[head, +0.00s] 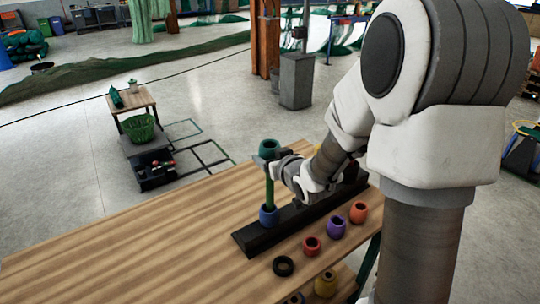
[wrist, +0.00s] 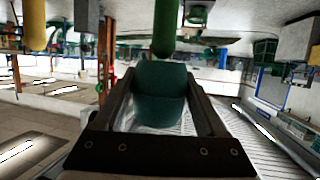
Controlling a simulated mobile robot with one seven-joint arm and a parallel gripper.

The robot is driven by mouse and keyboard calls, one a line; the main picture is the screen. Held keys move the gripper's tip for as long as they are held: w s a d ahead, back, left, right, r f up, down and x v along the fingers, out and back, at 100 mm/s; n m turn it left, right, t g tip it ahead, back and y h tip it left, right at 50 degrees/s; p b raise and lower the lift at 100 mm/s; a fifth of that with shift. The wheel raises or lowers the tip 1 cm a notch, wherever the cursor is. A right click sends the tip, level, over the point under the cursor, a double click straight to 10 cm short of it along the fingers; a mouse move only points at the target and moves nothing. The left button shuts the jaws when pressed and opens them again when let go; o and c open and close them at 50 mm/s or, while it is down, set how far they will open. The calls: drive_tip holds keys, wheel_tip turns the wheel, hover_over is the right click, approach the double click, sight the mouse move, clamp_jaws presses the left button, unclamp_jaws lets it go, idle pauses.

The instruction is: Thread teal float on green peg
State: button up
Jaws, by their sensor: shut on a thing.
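The teal float (head: 269,147) is held in my gripper (head: 267,160) at the top end of the green peg (head: 269,192). In the wrist view the teal float (wrist: 160,100) sits between the two fingers, and the end of the green peg (wrist: 165,30) meets its edge. I cannot tell whether the peg tip is inside the float's hole. The peg stands upright on a long black base (head: 258,237). A blue float (head: 268,215) sits around the peg's foot.
Loose floats lie on the wooden table (head: 130,250) in front of the base: orange (head: 358,212), purple (head: 337,228), red (head: 312,246) and black (head: 284,266). A yellow peg (wrist: 36,25) shows beside the green one in the wrist view. The table's left side is clear.

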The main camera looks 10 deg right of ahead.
drive_tip(key=shift+f+b, duration=2.2)
drive_tip(key=shift+f, duration=0.2)
drive_tip(key=o, duration=1.3)
drive_tip(key=shift+s+r, duration=0.1)
drive_tip(key=shift+s, duration=0.05)
